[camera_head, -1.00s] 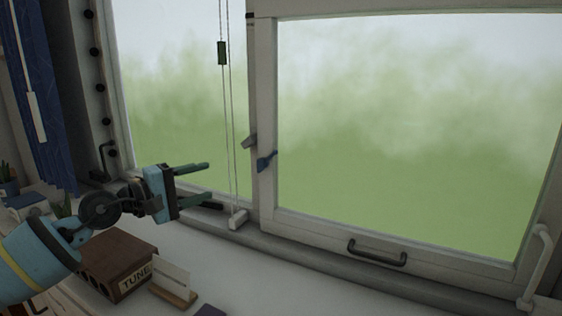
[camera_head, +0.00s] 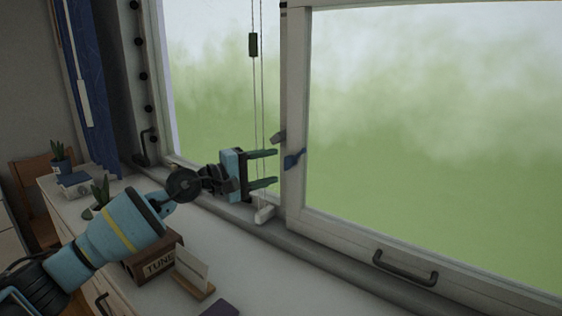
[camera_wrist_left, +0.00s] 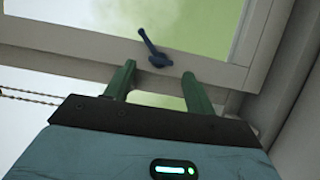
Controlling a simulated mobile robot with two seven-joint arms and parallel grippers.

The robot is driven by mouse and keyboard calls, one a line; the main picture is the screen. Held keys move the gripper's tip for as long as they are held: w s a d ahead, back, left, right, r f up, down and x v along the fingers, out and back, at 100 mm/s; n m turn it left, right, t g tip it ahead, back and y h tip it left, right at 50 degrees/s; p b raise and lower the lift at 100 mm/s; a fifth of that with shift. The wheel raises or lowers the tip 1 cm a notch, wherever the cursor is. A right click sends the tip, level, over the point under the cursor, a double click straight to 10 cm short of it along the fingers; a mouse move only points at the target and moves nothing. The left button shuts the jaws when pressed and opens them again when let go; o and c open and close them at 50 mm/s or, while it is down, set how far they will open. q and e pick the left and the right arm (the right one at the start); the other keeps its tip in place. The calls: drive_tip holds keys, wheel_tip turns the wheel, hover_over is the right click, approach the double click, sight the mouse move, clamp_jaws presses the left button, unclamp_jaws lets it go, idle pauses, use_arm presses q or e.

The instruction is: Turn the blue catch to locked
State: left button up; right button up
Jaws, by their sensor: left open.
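The blue catch (camera_head: 294,159) is a small lever on the white window frame's left upright in the head view. Its handle slants up to the right there. In the left wrist view the blue catch (camera_wrist_left: 155,52) shows beyond the fingertips, between them and apart from both. My left gripper (camera_head: 276,168) is open and empty, just left of the catch, with its two green fingers pointing right toward it. The fingers also show in the left wrist view (camera_wrist_left: 158,72). My right gripper is not in view.
Pull cords (camera_head: 258,110) hang close to my left fingers, with a white block (camera_head: 264,215) below. A dark handle (camera_head: 405,268) is on the sash's lower rail.

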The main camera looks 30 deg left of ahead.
sight(295, 158)
use_arm(q)
drive_tip(key=x, duration=0.4)
drive_tip(key=shift+w+d+p, duration=0.1)
drive_tip(key=shift+p, duration=0.25)
drive_tip(key=c, duration=1)
